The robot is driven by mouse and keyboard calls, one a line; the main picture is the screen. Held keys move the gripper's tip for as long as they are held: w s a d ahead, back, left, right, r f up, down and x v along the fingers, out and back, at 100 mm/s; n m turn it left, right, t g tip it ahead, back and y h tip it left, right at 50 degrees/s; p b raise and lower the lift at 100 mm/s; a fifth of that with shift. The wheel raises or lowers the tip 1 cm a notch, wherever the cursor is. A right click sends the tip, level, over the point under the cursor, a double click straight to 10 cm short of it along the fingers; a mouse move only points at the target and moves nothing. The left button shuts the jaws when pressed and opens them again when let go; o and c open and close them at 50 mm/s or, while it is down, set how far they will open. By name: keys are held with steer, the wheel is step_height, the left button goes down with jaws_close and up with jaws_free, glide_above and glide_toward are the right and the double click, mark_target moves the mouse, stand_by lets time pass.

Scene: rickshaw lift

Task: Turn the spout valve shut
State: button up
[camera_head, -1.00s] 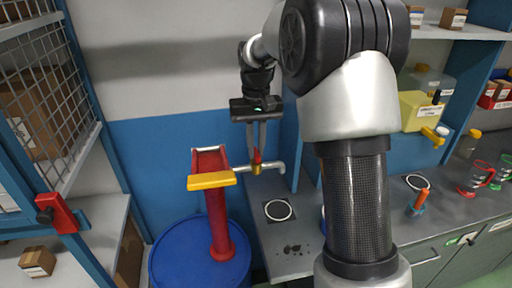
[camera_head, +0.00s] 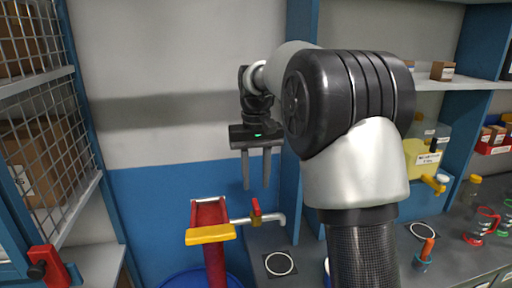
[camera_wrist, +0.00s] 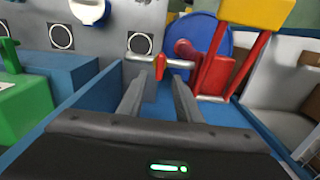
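The spout valve (camera_head: 256,208) is a small red handle on a grey spout pipe (camera_head: 277,218), beside a red pump column with a yellow bar (camera_head: 210,235). The handle stands roughly upright above the pipe in the head view. My gripper (camera_head: 257,187) points down just above the handle, apart from it, with its two fingers spread and nothing between them. In the wrist view the red handle (camera_wrist: 161,68) shows beyond the gap between the fingertips (camera_wrist: 160,80).
A blue drum (camera_head: 188,281) is under the pump. A ringed pad (camera_head: 280,263) lies on the grey counter below the spout. A caged shelf with a red latch (camera_head: 47,266) stands left. Yellow containers and red-handled mugs (camera_head: 482,226) are at the right.

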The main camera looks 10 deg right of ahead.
step_height(320, 180, up, 10)
steer(key=shift+r+p, duration=0.2)
steer(key=shift+p, duration=0.25)
steer(key=s+r+t, duration=0.2)
steer(key=s+t, duration=0.1)
steer(key=s, duration=1.1)
steer(key=s+f+t, duration=0.2)
steer(key=s+f, duration=0.7)
steer(key=s, duration=0.5)
steer(key=shift+f+t, duration=0.2)
steer(key=shift+t, duration=0.1)
steer(key=shift+d, duration=0.1)
